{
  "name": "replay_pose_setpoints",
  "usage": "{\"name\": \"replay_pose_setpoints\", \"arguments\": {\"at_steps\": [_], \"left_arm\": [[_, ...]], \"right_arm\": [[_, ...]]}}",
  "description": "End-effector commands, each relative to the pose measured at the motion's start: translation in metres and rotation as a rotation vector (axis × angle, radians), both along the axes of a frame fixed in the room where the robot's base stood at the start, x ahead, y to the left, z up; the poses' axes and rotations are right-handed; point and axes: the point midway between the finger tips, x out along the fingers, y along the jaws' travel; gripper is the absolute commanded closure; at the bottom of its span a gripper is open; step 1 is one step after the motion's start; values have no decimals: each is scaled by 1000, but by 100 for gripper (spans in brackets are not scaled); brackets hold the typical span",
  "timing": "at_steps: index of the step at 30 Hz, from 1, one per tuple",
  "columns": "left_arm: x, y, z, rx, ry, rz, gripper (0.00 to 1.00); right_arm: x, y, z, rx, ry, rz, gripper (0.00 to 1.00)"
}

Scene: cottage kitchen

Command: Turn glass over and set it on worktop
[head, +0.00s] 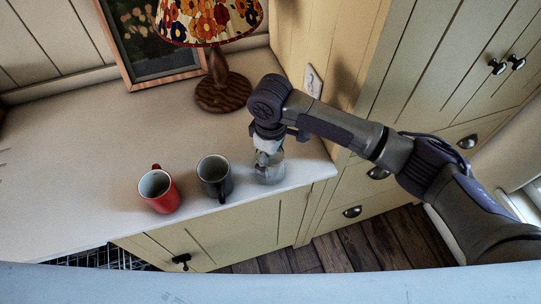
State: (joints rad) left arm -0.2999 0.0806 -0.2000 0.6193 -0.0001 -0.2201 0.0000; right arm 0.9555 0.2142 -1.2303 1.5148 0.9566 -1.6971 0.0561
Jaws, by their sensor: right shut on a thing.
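The clear glass (268,174) is at the right end of the pale worktop (90,150), close to its front edge. My right gripper (268,152) reaches down from above and is shut on the glass. The gripper hides the upper part of the glass. I cannot tell which way up the glass is, or whether it touches the worktop. My left gripper is not in view.
A dark grey mug (214,178) stands just left of the glass, and a red mug (160,192) further left. A lamp (222,92) and a framed picture (155,72) stand behind. A cupboard side (318,45) rises at the right. The left worktop is mostly clear.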

Motion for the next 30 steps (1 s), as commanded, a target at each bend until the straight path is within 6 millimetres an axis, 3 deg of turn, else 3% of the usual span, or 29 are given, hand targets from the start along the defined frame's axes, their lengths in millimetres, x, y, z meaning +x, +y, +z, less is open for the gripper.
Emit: {"name": "replay_pose_setpoints", "arguments": {"at_steps": [1, 5, 17, 23, 30], "left_arm": [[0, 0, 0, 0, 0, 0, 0], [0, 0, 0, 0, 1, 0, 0], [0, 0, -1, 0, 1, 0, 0], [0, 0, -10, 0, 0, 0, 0], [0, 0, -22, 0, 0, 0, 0]], "right_arm": [[0, 0, -1, 0, 0, 0, 21], [0, 0, -1, 0, 0, 0, 0], [0, 0, 3, 0, -1, 1, 0], [0, 1, 31, 4, -4, 2, 0], [1, 1, 84, 3, -5, 2, 0]]}}
